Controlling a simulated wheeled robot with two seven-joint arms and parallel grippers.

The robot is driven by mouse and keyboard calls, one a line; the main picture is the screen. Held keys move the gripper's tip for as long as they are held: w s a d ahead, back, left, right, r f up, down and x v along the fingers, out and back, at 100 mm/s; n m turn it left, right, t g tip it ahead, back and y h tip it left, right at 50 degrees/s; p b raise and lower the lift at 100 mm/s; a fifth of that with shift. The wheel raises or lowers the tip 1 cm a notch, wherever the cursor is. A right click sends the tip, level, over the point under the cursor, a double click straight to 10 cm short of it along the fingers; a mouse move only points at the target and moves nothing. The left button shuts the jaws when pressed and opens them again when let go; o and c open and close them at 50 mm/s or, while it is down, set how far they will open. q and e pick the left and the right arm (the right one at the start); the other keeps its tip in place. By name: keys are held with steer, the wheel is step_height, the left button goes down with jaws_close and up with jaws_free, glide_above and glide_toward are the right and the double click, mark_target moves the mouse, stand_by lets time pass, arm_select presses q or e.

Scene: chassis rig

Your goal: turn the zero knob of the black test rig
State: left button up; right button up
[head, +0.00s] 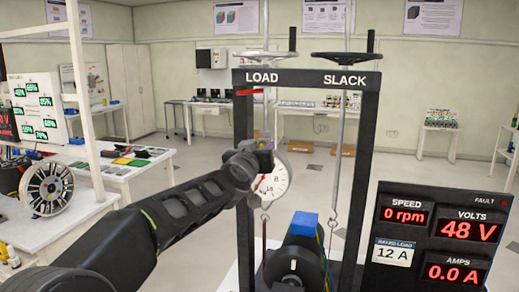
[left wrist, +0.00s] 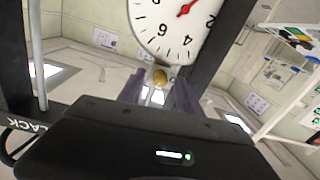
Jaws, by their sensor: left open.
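The black test rig (head: 307,78) is an upright frame marked LOAD and SLACK. A round white dial (head: 280,182) with a red needle hangs on its left side. In the left wrist view the dial (left wrist: 166,32) shows large and tilted. A small brass-coloured knob (left wrist: 160,77), which looks like the zero knob, sits by the dial's rim. My left gripper (head: 264,158) is in front of the dial and partly covers it. In the left wrist view its open fingers (left wrist: 159,84) appear on either side of the knob; I cannot tell whether they touch it. The knob is not discernible in the head view.
Two handwheels (head: 345,57) top the rig. A motor with a blue block (head: 304,224) sits low inside the frame. A display panel (head: 436,236) reading 0 rpm, 48 V and 0.0 A stands at right. A white bench with a spoked wheel (head: 47,188) is at left.

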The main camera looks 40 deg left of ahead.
arm_select(q)
steer(key=shift+s, duration=0.1)
steer(key=b+v, duration=0.2)
steer(key=v, duration=0.5)
steer(key=shift+s, duration=0.3)
steer(key=shift+d, duration=0.15)
